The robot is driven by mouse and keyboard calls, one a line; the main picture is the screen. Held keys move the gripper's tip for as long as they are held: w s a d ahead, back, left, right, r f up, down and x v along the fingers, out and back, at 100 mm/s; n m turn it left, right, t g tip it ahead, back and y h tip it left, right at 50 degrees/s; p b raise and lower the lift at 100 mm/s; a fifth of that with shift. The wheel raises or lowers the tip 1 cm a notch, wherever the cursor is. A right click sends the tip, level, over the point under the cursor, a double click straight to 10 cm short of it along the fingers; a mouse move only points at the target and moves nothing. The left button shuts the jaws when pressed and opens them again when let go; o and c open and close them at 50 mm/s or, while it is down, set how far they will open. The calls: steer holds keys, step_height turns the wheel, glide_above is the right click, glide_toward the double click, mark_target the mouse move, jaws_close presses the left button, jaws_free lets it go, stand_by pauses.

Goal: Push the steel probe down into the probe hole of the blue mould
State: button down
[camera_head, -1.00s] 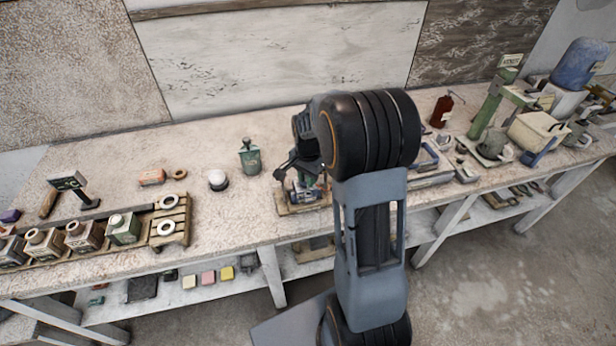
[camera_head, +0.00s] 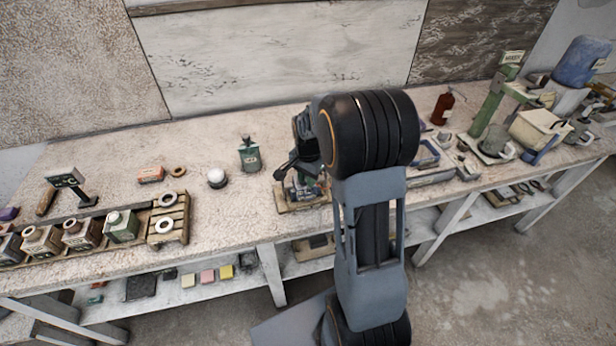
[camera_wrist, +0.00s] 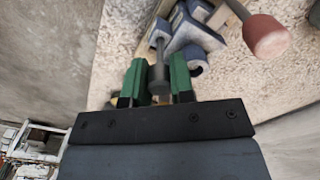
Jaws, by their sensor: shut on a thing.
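My gripper (camera_wrist: 159,82) has green fingers, shut on the steel probe (camera_wrist: 158,58) in the wrist view. The probe is a grey rod with a thicker dark end between the fingers. Its far end points at the blue mould (camera_wrist: 196,42), just beyond the fingers. I cannot tell whether the tip is in the hole or only close to it. In the head view my gripper (camera_head: 300,172) is over a wooden board (camera_head: 290,207) on the bench, and my arm hides much of the mould there.
A rod with a reddish knob (camera_wrist: 266,38) stands right of the mould in the wrist view. A blue-edged tray (camera_head: 427,153) lies right of my arm.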

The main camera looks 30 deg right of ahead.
steer(key=shift+f+b, duration=0.35)
steer(key=shift+f, duration=0.15)
steer(key=c, duration=0.9)
jaws_free()
steer(key=shift+r, duration=0.15)
steer(key=shift+r+p, duration=1.5)
steer(key=shift+r, duration=0.4)
